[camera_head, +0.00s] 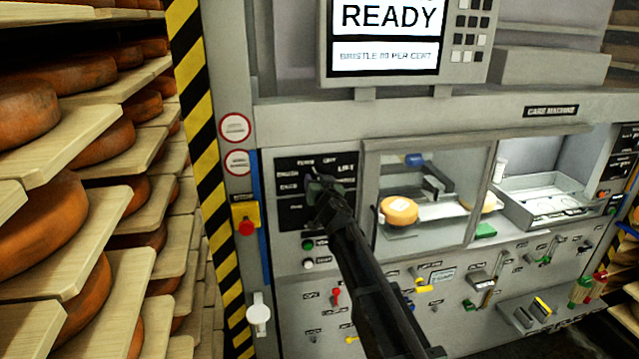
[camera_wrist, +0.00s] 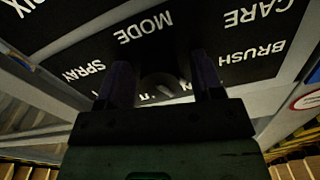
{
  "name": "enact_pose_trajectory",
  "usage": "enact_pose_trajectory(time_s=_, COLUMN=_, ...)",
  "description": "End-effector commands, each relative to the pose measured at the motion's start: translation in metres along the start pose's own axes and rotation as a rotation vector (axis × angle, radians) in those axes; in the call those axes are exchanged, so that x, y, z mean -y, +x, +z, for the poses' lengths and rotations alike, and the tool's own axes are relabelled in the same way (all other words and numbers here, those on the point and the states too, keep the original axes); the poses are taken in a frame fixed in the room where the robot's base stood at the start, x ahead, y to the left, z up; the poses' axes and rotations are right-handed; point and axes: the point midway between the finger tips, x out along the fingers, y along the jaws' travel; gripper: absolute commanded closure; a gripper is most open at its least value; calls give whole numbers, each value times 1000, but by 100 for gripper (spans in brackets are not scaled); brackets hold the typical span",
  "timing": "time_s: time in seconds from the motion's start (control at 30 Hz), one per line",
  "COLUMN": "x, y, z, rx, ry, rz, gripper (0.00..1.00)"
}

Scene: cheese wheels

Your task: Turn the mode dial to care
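The mode dial (camera_wrist: 158,84) is a small dark round knob with a light pointer, seen in the wrist view on a black panel (camera_wrist: 75,38). White words MODE, CARE, BRUSH and SPRAY stand around it, upside down in this view. My gripper (camera_wrist: 162,84) has its two fingers spread, one on each side of the dial, with a gap visible. The dial's lower part is partly hidden, and I cannot tell which word its pointer marks. In the head view my gripper (camera_head: 322,188) is in front of the black panel (camera_head: 290,165) and hides the dial.
A screen (camera_head: 388,35) reads READY above the panel. A red stop button (camera_head: 246,228) on yellow is to the left. A window with a cheese wheel (camera_head: 399,210) is to the right. Levers and switches fill the lower front. Shelves of cheese wheels (camera_head: 60,230) stand at left.

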Motion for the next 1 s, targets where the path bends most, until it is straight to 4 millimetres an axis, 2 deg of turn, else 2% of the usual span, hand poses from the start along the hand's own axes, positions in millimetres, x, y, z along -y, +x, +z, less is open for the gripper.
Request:
enact_pose_trajectory(time_s=0.03, x=0, y=0, z=0, rx=0, ry=0, rz=0, gripper=48)
enact_pose_trajectory(time_s=0.2, x=0, y=0, z=0, rx=0, ry=0, rz=0, gripper=74)
enact_pose_trajectory(time_s=0.3, x=0, y=0, z=0, rx=0, ry=0, rz=0, gripper=85)
enact_pose_trajectory(time_s=0.67, x=0, y=0, z=0, rx=0, ry=-59, rz=0, gripper=85)
enact_pose_trajectory(time_s=1.0, x=0, y=0, z=0, rx=0, ry=-296, rz=-1, gripper=85)
